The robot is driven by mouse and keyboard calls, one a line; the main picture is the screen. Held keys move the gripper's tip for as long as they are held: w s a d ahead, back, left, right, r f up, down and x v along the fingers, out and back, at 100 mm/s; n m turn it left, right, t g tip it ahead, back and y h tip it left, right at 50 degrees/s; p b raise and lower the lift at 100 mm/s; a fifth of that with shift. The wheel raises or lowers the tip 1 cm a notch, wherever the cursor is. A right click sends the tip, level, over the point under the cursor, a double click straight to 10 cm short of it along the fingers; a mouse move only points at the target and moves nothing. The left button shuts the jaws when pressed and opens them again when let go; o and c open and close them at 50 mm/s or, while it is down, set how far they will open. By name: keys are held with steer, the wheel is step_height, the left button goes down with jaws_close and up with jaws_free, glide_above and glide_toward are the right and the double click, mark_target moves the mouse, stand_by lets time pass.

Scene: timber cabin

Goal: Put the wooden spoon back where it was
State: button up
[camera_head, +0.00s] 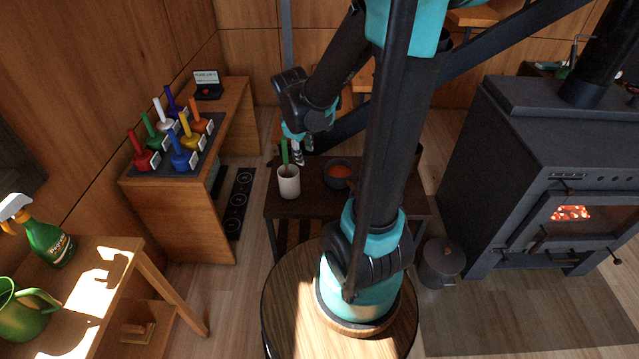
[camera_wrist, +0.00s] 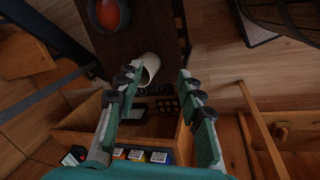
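I cannot make out a wooden spoon in either view. A white cup (camera_head: 289,184) stands on the dark low table (camera_head: 385,203). In the wrist view the cup (camera_wrist: 150,66) shows beyond and between my fingertips, and no spoon can be made out in it. A dark bowl of orange-red contents (camera_head: 338,172) stands right of the cup; it also shows at the wrist view's top (camera_wrist: 108,14). My gripper (camera_head: 291,151) is just above the cup in the head view. Its fingers (camera_wrist: 158,84) are wide apart with nothing between them.
A wooden counter (camera_head: 180,215) at left holds a dark mat with several coloured, handled objects. A black stove (camera_head: 560,150) with a glowing window stands at right. A lidded dark bucket (camera_head: 441,263) is on the floor. A spray bottle (camera_head: 45,240) and green watering can (camera_head: 22,312) are front left.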

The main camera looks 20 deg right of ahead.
steer(key=s+d+f+m+t+y, duration=0.1)
steer(key=s+f+m, duration=0.1)
steer(key=s+m, duration=0.7)
steer(key=s, duration=0.3)
steer(key=shift+s+f+t+y, duration=0.2)
steer(key=shift+t+y, duration=0.1)
steer(key=shift+y, duration=0.1)
steer(key=shift+d, duration=0.15)
